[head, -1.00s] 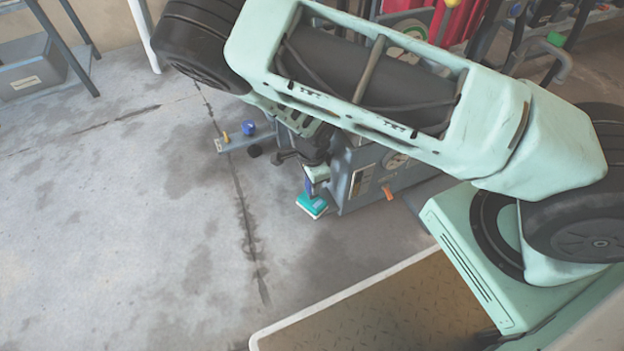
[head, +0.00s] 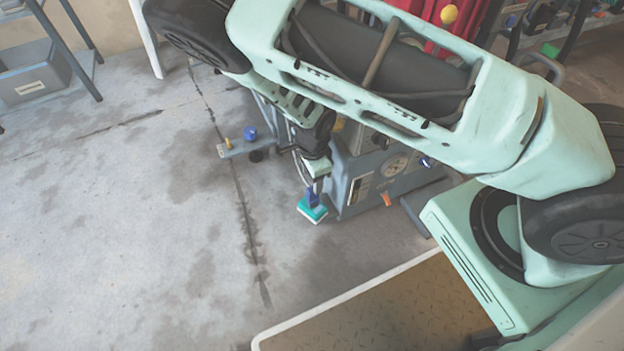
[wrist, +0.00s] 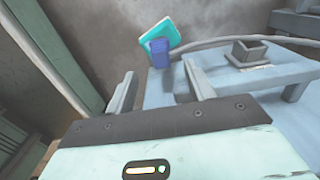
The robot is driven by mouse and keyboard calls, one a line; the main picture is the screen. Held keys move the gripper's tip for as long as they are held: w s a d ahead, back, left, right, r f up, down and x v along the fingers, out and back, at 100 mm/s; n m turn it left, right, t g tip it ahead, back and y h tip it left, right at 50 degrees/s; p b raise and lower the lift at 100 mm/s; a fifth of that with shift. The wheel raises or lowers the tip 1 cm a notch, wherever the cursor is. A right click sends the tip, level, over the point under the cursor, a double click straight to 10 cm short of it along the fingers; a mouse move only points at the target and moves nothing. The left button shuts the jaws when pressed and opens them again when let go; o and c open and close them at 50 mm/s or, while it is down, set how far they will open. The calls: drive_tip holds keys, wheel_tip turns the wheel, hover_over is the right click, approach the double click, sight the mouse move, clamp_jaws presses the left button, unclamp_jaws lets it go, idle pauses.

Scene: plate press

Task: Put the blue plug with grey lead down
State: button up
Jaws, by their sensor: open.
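The blue plug (head: 313,197) is on a small teal pad (head: 312,213) at the foot of the grey-blue press. In the wrist view the plug (wrist: 159,53) stands against the teal square face of the pad (wrist: 172,33). A grey lead (wrist: 235,40) runs from beside the plug to the right. My gripper (wrist: 159,70) is open, with one finger on each side of the line to the plug and the plug just beyond the fingertips. I see no contact. In the head view my gripper (head: 317,177) is right above the plug, its fingers small and partly hidden.
The press (head: 360,185) with its gauge (head: 395,166) stands right beside the gripper. A grey bar (head: 240,147) with a blue knob (head: 249,133) juts out at left. A ridged platform (head: 400,310) lies in front.

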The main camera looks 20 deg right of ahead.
wheel_tip(320, 180, up, 2)
drive_tip(key=shift+r+p, duration=0.15)
drive_tip(key=shift+p, duration=0.2)
drive_tip(key=s+a+r+m+t, duration=0.1)
drive_tip(key=a+r+m+t, duration=0.15)
drive_tip(key=r+m, duration=0.85)
drive_tip(key=a+r+m+t, duration=0.1)
drive_tip(key=a+r+m, duration=0.3)
drive_tip(key=r+m, duration=0.7)
drive_tip(key=s+r+m+g, duration=0.1)
drive_tip(key=s+r+m, duration=0.4)
drive_tip(key=s+m, duration=0.4)
drive_tip(key=s+r+m+g, duration=0.2)
drive_tip(key=s+r+m, duration=0.3)
drive_tip(key=s+m, duration=0.5)
drive_tip(key=m, duration=0.5)
drive_tip(key=shift+d+r+y, duration=0.15)
drive_tip(key=shift+r+y, duration=0.15)
drive_tip(key=shift+r, duration=0.05)
drive_tip(key=shift+r+g, duration=0.1)
drive_tip(key=shift+g, duration=0.15)
wheel_tip(320, 180, up, 38)
drive_tip(key=p, duration=3.8)
drive_tip(key=shift+r, duration=0.1)
